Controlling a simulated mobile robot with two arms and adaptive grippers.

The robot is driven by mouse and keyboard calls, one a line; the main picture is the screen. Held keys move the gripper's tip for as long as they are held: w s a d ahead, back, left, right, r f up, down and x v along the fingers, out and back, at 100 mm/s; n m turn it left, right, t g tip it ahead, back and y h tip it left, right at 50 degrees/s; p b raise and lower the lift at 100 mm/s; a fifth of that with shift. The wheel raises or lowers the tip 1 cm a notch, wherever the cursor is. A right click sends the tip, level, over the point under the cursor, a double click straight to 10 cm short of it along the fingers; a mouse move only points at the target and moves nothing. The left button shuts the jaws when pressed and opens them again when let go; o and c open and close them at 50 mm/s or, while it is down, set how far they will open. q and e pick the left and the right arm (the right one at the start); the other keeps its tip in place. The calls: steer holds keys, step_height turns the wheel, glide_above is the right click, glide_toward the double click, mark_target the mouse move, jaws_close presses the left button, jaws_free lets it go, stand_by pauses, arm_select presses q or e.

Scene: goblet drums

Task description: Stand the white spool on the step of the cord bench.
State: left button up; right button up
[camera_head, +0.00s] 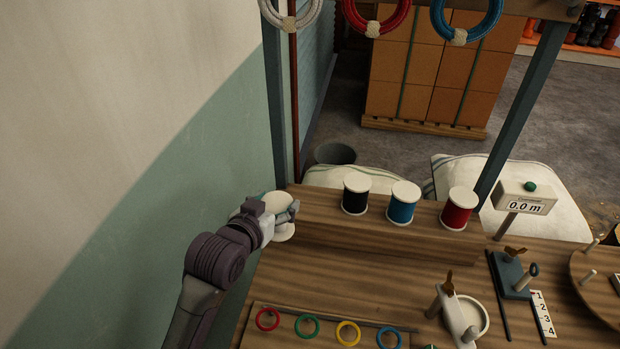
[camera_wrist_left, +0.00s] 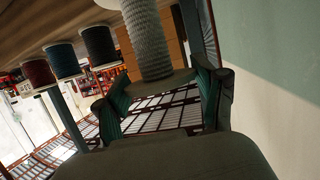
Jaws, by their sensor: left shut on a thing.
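The white spool (camera_head: 283,232) is at the left end of the raised wooden step (camera_head: 325,212) of the cord bench (camera_head: 330,277). My left gripper (camera_head: 291,212) is shut on it, and the fingers and wrist cover much of its middle. The spool looks close to upright. I cannot tell whether its lower flange touches the step or is just above it. In the left wrist view the spool's pale wound body (camera_wrist_left: 148,38) shows large, with one flange between the fingers. My right gripper is not in view.
Black (camera_head: 356,196), blue (camera_head: 402,205) and red (camera_head: 458,210) spools stand in a row on the step, right of the white one. A post (camera_head: 275,110) rises behind the gripper. Coloured rings (camera_head: 308,326) lie on the lower bench top. A wall is at left.

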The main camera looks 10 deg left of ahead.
arm_select(q)
steer(key=p+x, duration=0.1)
steer(key=x, duration=0.3)
steer(key=r+p+x, duration=0.1)
steer(key=x, duration=0.4)
steer(key=p+x, duration=0.1)
steer(key=x, duration=0.3)
steer(key=shift+w+d, duration=0.15)
steer(key=shift+w, duration=0.3)
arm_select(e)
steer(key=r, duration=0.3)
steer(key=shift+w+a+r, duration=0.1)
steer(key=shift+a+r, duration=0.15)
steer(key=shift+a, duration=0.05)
arm_select(q)
steer(key=shift+f, duration=0.15)
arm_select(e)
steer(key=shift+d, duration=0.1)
arm_select(q)
steer(key=o, duration=1.3)
steer(key=shift+c, duration=0.2)
